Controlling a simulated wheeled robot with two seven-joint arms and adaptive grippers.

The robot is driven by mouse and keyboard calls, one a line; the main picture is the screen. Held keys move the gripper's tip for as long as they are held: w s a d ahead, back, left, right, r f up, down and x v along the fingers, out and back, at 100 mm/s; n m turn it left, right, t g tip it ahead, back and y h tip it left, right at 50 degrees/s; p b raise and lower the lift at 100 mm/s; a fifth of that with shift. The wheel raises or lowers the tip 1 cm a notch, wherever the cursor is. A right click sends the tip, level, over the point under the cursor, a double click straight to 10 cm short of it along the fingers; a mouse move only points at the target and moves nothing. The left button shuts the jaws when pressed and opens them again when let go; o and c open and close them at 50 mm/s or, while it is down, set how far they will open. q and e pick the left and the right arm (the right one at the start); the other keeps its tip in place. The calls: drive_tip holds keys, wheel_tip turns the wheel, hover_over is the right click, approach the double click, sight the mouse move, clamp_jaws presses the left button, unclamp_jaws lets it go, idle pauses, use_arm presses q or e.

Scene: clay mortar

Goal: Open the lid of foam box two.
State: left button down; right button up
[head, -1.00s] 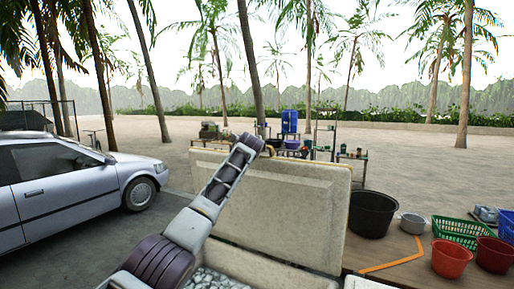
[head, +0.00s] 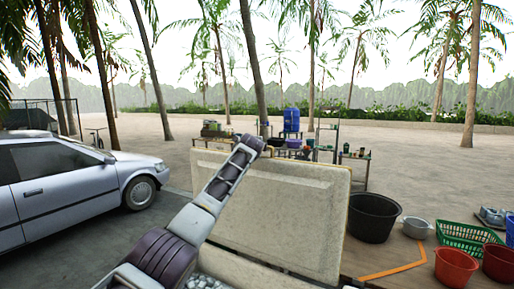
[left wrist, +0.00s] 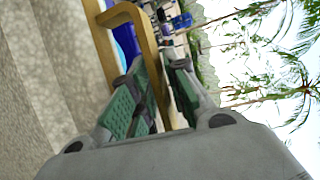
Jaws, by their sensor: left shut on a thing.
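The foam box lid (head: 280,210) stands raised, close to upright, in the middle of the head view. Its pale panelled inner face is toward me. The open box below shows whitish chunks (head: 208,281) inside, partly hidden by my left arm. That arm reaches up to the lid's top edge, where the left gripper is mostly hidden. In the left wrist view the left gripper (left wrist: 152,75), with green finger pads, is shut on the tan handle (left wrist: 148,40). The rough lid surface (left wrist: 35,90) fills the left side there. My right gripper is not in view.
A silver car (head: 85,180) is parked at the left. A black tub (head: 373,216), a metal pot (head: 417,227), a green basket (head: 468,236) and red buckets (head: 455,266) stand to the right of the lid. Shelves with goods (head: 290,135) are behind. Open sand lies beyond.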

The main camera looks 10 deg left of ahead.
use_arm(q)
drive_tip(key=shift+r, duration=0.15)
drive_tip(key=c, duration=1.4)
unclamp_jaws()
drive_tip(key=shift+c, duration=0.2)
drive_tip(key=shift+o, duration=0.4)
drive_tip(key=shift+s, duration=0.2)
drive_tip(key=s+r, duration=0.2)
drive_tip(key=s, duration=0.9)
drive_tip(key=shift+s+d, duration=0.25)
drive_tip(key=shift+d, duration=0.05)
drive_tip(key=shift+f, duration=0.1)
